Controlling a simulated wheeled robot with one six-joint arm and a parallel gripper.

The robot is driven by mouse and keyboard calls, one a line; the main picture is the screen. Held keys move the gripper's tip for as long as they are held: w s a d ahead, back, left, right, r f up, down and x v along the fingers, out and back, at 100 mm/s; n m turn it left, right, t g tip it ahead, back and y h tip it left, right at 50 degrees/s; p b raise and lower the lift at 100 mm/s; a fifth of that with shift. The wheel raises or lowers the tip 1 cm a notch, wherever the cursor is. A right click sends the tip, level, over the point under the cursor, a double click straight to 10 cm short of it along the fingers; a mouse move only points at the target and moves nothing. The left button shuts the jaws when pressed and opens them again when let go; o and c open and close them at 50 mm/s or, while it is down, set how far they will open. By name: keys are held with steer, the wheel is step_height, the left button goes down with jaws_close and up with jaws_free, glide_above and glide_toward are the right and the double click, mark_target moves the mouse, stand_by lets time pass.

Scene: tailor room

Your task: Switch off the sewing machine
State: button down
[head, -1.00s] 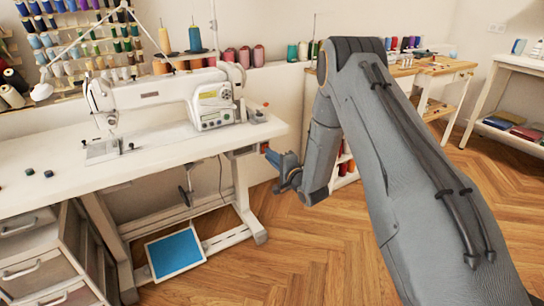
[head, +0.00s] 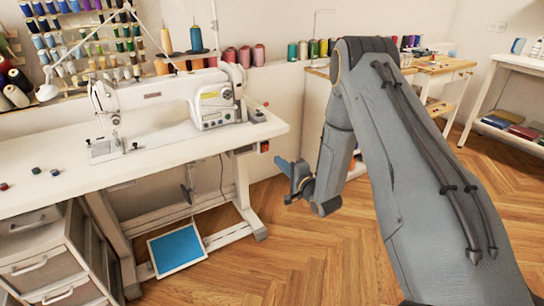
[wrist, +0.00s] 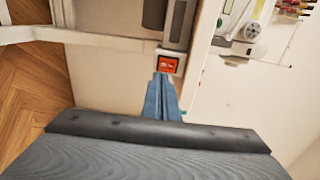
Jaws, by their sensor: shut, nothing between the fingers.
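The white sewing machine (head: 165,93) stands on its white table (head: 50,160) in the left half of the head view. A small dark switch box (head: 264,147) sits under the table's right end. In the wrist view its red-orange rocker switch (wrist: 167,65) faces me, in a pale housing. My gripper (head: 279,163) is shut and empty, a little right of and below the switch box in the head view. In the wrist view the blue fingertips (wrist: 163,77) point at the switch, just below it in the picture. I see a gap in the head view.
A blue-topped foot pedal (head: 175,248) hangs low between the table legs. Drawers (head: 40,255) stand at the left. Thread spools (head: 245,56) line the ledge behind. The wooden floor (head: 260,270) right of the table is clear.

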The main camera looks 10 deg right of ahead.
steer(key=v, duration=0.7)
steer(key=shift+s+f, duration=0.3)
steer(key=shift+s, duration=0.1)
